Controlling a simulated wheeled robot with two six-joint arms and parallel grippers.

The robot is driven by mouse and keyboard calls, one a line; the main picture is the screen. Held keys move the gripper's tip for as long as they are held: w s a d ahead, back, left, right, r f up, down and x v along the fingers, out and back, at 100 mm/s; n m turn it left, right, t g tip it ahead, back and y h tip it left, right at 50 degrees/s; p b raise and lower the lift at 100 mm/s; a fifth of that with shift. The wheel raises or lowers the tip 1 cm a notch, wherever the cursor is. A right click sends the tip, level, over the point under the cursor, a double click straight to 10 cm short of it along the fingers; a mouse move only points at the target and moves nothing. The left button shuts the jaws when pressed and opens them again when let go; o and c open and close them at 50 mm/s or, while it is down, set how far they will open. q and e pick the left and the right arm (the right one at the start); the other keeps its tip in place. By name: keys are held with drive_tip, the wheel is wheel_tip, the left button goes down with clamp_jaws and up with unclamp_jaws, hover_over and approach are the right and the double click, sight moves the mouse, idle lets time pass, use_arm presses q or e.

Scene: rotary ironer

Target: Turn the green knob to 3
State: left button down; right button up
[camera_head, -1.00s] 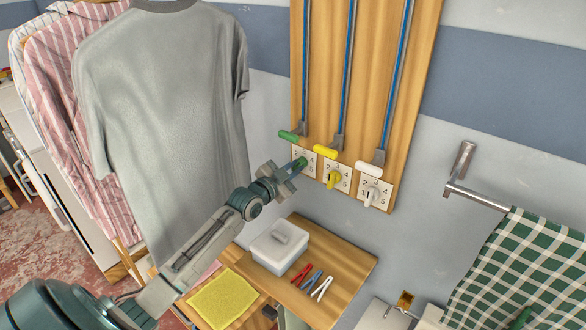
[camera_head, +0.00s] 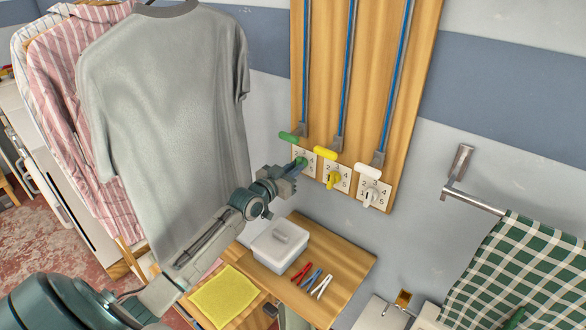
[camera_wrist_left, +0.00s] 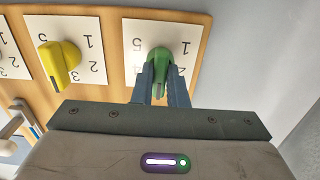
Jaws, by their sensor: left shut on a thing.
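The green knob (camera_wrist_left: 160,61) sits on a white numbered plate at the right in the left wrist view, where the plate appears upside down. It also shows in the head view (camera_head: 301,162), partly behind my gripper. My left gripper (camera_wrist_left: 163,88) is shut on the green knob, with one finger on each side of it. It also shows in the head view (camera_head: 294,168), at the left plate on the wooden board. The digits 1 and 5 show beside the knob; the fingers hide others, and I cannot read the pointer's setting. My right gripper is not in view.
A yellow knob (camera_head: 333,178) and a white knob (camera_head: 369,195) sit on plates to the right. Green, yellow and white handles are above the plates. A grey shirt (camera_head: 170,110) hangs left of my arm. A box (camera_head: 279,248) and pegs lie on the table below.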

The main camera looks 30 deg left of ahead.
use_arm(q)
drive_tip(key=shift+r, duration=0.3)
drive_tip(key=c, duration=1.5)
unclamp_jaws()
drive_tip(key=shift+o, duration=0.3)
drive_tip(key=shift+w+f, duration=0.2)
drive_tip(key=shift+f, duration=0.1)
drive_tip(key=s+p, duration=1)
drive_tip(key=p, duration=0.1)
drive_tip(key=shift+s+a, duration=0.35)
drive_tip(key=shift+a, duration=0.05)
